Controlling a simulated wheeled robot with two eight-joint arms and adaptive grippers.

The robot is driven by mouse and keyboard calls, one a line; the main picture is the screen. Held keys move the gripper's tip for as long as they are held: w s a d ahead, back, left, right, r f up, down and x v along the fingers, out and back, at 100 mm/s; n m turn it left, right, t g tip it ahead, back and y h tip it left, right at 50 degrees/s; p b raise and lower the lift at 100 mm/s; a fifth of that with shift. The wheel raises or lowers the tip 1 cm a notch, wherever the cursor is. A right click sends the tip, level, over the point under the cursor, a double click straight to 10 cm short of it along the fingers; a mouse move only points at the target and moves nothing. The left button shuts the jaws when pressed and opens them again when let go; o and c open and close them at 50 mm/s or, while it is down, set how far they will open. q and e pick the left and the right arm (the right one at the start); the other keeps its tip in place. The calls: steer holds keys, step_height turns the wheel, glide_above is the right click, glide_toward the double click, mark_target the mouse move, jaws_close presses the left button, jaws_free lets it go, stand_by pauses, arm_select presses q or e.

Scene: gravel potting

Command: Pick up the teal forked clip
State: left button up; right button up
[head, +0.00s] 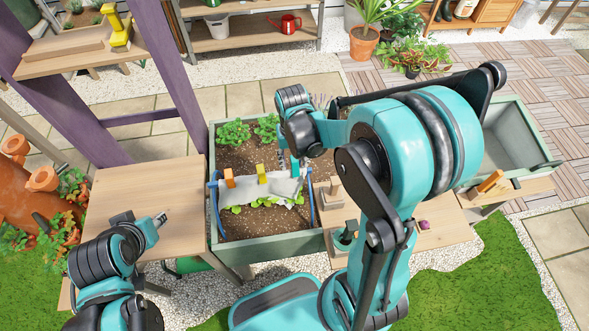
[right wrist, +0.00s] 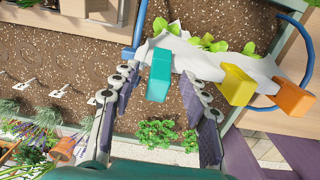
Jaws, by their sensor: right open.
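The teal forked clip (right wrist: 158,76) sits on the edge of a white cloth (right wrist: 210,62) in the right wrist view. It also shows in the head view (head: 295,168), partly hidden by my right gripper. My right gripper (right wrist: 160,80) is open, with one finger on each side of the teal clip; contact cannot be made out. A yellow clip (right wrist: 238,86) and an orange clip (right wrist: 294,101) sit further along the same cloth. My left gripper (head: 141,222) is open and empty over the wooden side table at the left.
The cloth hangs over a green planter bed (head: 270,246) with soil, seedlings and blue hoops (head: 215,205). A wooden table (head: 140,190) stands left of it. Wooden blocks (head: 330,197) and a grey bin (head: 510,140) are at the right.

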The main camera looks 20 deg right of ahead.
steer(key=shift+d+f, duration=0.1)
steer(key=shift+f, duration=0.1)
steer(key=shift+s, duration=0.1)
jaws_close()
steer(key=shift+r, duration=0.15)
